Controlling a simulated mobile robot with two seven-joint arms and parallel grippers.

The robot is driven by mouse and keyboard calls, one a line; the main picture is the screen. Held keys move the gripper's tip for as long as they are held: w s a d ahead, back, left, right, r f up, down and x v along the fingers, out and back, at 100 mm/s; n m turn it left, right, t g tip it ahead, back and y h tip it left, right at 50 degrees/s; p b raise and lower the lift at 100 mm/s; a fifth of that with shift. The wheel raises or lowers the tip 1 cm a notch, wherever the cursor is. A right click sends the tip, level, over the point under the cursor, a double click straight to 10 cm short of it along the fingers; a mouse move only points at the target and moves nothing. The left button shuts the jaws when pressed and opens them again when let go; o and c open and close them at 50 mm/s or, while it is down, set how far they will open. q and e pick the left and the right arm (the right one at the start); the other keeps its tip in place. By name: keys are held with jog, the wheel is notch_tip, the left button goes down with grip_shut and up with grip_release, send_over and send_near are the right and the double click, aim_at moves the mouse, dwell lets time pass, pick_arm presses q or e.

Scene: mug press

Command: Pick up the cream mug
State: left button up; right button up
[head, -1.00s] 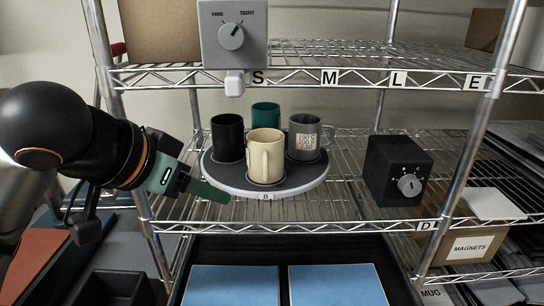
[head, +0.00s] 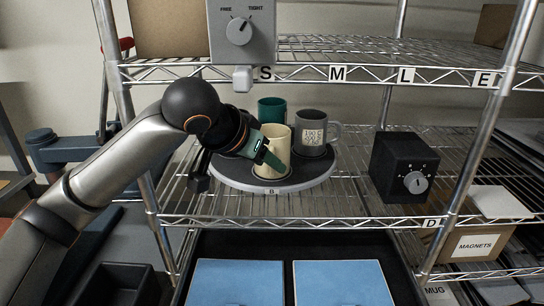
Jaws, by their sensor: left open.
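The cream mug (head: 271,166) stands upright at the front of the round dark turntable (head: 316,183) on the wire shelf. My left gripper (head: 270,158) comes in from the left. Whether the fingers touch the mug cannot be told. The mug's handle is mostly hidden by the gripper. My right gripper is not in view.
A grey mug (head: 311,134) stands right of the cream mug and a green mug (head: 271,112) behind it. The black mug's place is hidden by my arm. A black dial box (head: 399,167) stands at the right. The upper shelf's edge (head: 300,74) runs above.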

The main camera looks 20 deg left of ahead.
pick_arm(q)
jog(key=shift+w+f, duration=0.2)
jog(key=shift+f, duration=0.05)
jog(key=shift+c, duration=0.2)
grip_shut()
jog(key=shift+r, duration=0.1)
dwell(1.0)
